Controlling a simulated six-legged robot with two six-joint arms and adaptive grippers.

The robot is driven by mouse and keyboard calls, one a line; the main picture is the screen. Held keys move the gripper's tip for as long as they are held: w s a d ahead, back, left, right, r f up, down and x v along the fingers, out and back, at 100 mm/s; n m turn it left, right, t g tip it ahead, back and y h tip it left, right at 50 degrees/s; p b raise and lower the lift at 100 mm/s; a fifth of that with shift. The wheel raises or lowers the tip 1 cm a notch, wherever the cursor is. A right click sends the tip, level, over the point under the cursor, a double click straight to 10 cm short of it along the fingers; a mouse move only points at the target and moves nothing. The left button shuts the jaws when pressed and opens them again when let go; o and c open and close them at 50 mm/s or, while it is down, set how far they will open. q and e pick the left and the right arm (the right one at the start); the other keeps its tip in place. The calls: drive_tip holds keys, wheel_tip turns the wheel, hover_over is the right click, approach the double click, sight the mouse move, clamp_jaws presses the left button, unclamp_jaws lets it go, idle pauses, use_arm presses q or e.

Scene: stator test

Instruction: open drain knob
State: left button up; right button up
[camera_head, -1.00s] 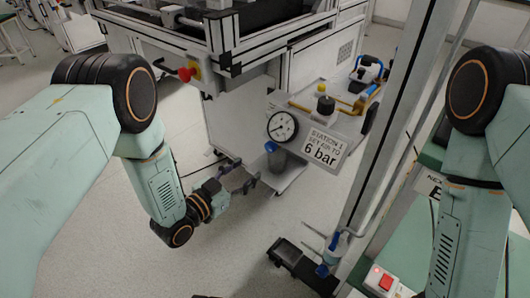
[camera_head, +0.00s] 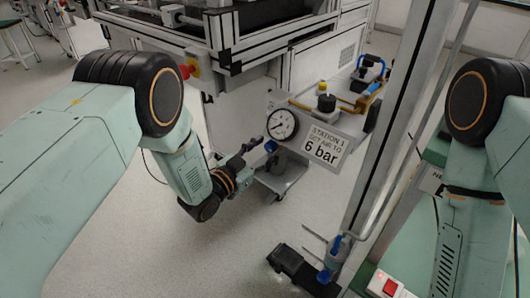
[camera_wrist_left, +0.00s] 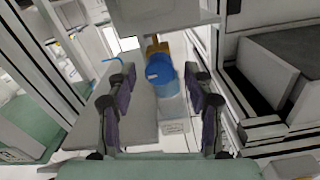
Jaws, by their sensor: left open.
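The blue knob (camera_head: 271,146) sits just below the pressure gauge in the head view. In the left wrist view a rounded blue part (camera_wrist_left: 160,75), likely the same knob, shows below a brass-coloured fitting (camera_wrist_left: 157,48). My left gripper (camera_head: 261,154) is open beside the knob in the head view. In the left wrist view its two fingers (camera_wrist_left: 161,88) stand left and right of the blue part, with gaps on both sides. I cannot tell how far the blue part lies beyond the fingertips. My right arm shows at the right, but its gripper is out of view.
The round gauge (camera_head: 282,125) and the "6 bar" sign (camera_head: 324,145) are close to the left gripper. A metal post (camera_head: 385,130) rises to the right. Open floor (camera_head: 170,245) lies below the left arm.

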use_arm(q)
clamp_jaws()
idle(0.5)
drive_tip(key=n+p, duration=0.2)
drive_tip(key=n, duration=0.1)
drive_tip(key=shift+r, duration=0.1)
drive_tip(key=shift+a+n+p, duration=0.1)
drive_tip(key=shift+n+p, duration=0.6)
drive_tip(key=shift+n, duration=1.2)
unclamp_jaws()
